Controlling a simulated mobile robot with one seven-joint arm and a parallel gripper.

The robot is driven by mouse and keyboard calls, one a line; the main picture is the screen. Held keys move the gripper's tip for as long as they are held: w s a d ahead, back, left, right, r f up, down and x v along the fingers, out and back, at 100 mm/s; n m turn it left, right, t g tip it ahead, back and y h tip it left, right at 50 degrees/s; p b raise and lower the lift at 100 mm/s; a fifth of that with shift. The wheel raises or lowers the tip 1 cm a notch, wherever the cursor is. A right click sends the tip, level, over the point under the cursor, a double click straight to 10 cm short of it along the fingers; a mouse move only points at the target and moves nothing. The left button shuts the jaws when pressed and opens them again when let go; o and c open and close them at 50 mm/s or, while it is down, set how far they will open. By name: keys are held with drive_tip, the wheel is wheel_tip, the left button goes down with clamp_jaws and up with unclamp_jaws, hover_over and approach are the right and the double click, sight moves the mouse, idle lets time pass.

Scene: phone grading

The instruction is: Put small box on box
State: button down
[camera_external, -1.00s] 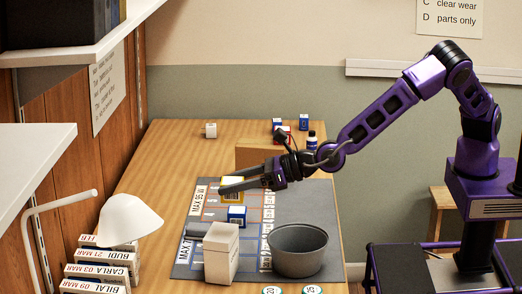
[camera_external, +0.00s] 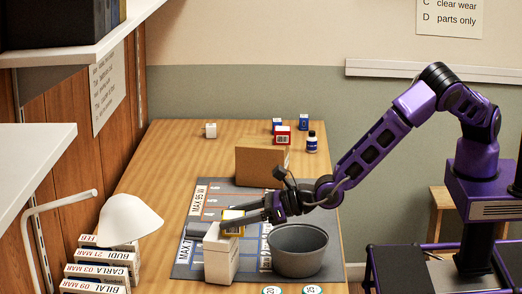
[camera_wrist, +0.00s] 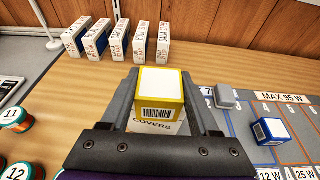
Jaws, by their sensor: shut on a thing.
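My gripper (camera_external: 228,222) is shut on a small yellow box (camera_wrist: 158,90) with a white top and a barcode on its front. The yellow box also shows between the fingers in the external view (camera_external: 235,216). A taller white box (camera_external: 220,264) stands upright on the near part of the mat. The yellow box is over its top. In the wrist view, the white box (camera_wrist: 150,127) shows below the yellow box with the word COVERS, mostly hidden. I cannot tell whether the two boxes touch.
A grey bowl (camera_external: 298,250) stands right of the white box on the grey mat (camera_external: 186,262). A blue box (camera_wrist: 272,131) sits on the mat. Labelled boxes (camera_external: 100,270) and a lamp (camera_external: 128,220) are at the left. A cardboard panel (camera_external: 258,166) stands behind.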

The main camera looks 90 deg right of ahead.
drive_tip(key=shift+c, duration=0.6)
unclamp_jaws()
drive_tip(key=shift+s+r, duration=0.15)
drive_tip(key=shift+r, duration=0.05)
drive_tip(key=v, duration=1.1)
drive_tip(key=shift+s, duration=0.35)
drive_tip(key=shift+r, duration=0.1)
